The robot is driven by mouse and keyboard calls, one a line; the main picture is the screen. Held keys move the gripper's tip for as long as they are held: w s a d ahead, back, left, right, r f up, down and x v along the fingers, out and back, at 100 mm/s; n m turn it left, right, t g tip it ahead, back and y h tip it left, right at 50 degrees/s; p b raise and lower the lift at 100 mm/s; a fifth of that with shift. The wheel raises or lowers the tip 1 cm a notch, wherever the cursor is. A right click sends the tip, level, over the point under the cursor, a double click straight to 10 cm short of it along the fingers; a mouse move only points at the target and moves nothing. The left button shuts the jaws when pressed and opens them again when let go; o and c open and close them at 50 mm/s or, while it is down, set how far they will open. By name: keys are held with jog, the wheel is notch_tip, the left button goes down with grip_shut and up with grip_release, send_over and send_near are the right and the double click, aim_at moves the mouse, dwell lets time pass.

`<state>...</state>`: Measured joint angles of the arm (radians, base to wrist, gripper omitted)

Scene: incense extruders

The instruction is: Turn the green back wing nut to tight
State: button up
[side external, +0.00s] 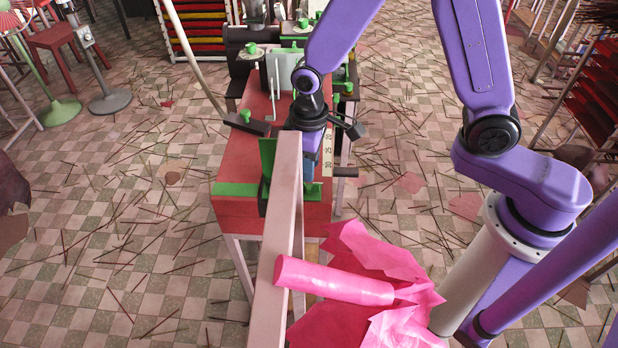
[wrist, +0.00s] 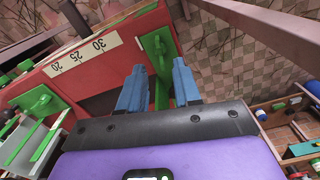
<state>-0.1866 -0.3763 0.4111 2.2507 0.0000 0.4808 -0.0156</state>
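The red extruder bench (side external: 240,170) stands in the middle of the side view. In the wrist view, my gripper (wrist: 158,82) has two blue fingers set apart, with gaps on both sides of a narrow green part. A green wing-shaped piece (wrist: 157,44) sits on that part, just beyond the fingertips. Another green wing-shaped piece (wrist: 36,103) is at the left, clear of the fingers. I cannot tell for certain which is the back wing nut. In the side view, my gripper (side external: 326,168) is low over the bench, partly hidden by a pale beam.
The pale beam (side external: 275,260) runs close beside my gripper, with a pink roll (side external: 335,282) near its lower end. A ruler strip (wrist: 85,52) lies on the red bench. Several green knobs (side external: 245,116) stand farther back. Sticks litter the tiled floor.

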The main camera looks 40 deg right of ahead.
aim_at(309, 186)
jog(key=shift+f, duration=2.55)
grip_shut()
